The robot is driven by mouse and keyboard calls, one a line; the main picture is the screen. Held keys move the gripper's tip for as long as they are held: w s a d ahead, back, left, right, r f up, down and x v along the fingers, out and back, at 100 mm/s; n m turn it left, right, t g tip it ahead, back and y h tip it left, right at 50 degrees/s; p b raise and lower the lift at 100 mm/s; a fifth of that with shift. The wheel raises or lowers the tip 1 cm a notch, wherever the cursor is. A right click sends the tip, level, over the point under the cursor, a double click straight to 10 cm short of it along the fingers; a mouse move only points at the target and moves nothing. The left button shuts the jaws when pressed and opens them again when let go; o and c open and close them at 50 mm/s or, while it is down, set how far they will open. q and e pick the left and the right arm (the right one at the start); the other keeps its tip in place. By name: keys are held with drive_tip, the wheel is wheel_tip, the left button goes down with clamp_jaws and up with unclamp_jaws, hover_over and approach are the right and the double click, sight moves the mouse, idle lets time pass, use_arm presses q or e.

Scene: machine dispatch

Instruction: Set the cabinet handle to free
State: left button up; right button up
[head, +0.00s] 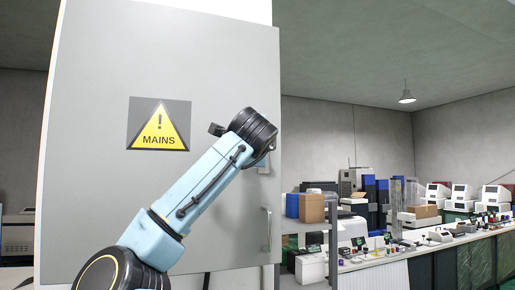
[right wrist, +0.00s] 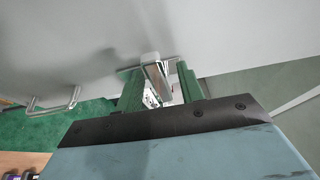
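The grey cabinet door (head: 90,60) with a yellow MAINS warning sign (head: 159,124) fills the left of the head view. The cabinet handle (right wrist: 154,66) is a small light metal lever on the door, seen in the right wrist view. In the head view only a bit of its mount (head: 264,168) shows behind my wrist. My right gripper (right wrist: 157,72) has its two green fingers apart, one on each side of the handle. A gap shows between the handle and the right-hand finger; contact on the other side is unclear. My left gripper is not in view.
A fixed bar-shaped pull (head: 267,228) sits lower on the door's right edge and also shows in the right wrist view (right wrist: 52,104). A long bench (head: 450,245) with several machines and boxes runs along the right.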

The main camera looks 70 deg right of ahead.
drive_tip(key=b+v, duration=0.3)
drive_tip(key=v, duration=0.9)
drive_tip(key=shift+s+a, duration=0.15)
drive_tip(key=shift+a, duration=0.2)
